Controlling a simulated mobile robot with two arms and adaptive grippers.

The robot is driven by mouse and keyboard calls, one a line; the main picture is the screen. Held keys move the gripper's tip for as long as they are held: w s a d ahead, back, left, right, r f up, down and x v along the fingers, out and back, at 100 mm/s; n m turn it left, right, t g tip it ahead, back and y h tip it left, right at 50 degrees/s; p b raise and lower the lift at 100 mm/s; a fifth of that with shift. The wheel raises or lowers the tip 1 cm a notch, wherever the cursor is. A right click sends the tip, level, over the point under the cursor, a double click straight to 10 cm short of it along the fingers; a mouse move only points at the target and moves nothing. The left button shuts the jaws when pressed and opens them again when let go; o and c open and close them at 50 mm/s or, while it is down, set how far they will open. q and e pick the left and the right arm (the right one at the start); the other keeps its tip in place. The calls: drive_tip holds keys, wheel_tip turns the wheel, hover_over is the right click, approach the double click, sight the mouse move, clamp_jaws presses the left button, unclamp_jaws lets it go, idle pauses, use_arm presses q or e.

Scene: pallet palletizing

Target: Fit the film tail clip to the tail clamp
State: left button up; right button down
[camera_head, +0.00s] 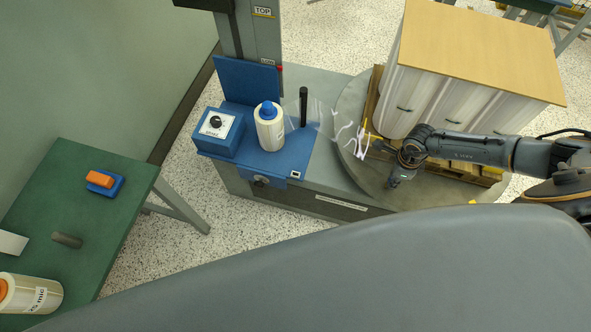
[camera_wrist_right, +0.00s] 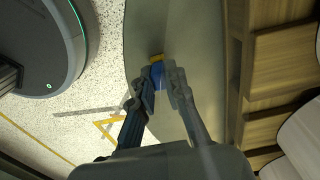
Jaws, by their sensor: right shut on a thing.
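My right gripper (camera_head: 392,181) is over the front part of the round grey turntable (camera_head: 352,105). In the right wrist view my right gripper (camera_wrist_right: 164,80) is shut on a small blue piece (camera_wrist_right: 157,74) with a yellow end, which looks like the film tail clip. In the head view the gripper hides most of it. A clear film tail (camera_head: 318,117) with crumpled white ends (camera_head: 352,138) runs from the film roll (camera_head: 270,133) towards the pallet corner. A thin yellow part (camera_head: 368,128) stands by that corner; I cannot tell if it is the tail clamp. My left gripper is not in view.
A wrapped load with a wooden top sheet (camera_head: 480,45) stands on the pallet (camera_head: 374,88). The blue wrapper unit with a dial (camera_head: 216,122) and mast (camera_head: 262,40) is to the left. A green table (camera_head: 85,190) holds an orange-and-blue item (camera_head: 103,182) and another roll (camera_head: 30,293).

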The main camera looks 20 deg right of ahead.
drive_tip(key=shift+f, duration=0.1)
drive_tip(key=c, duration=1.3)
unclamp_jaws()
wheel_tip(320, 180, up, 12)
drive_tip(key=shift+r, duration=0.1)
drive_tip(key=shift+a, duration=0.1)
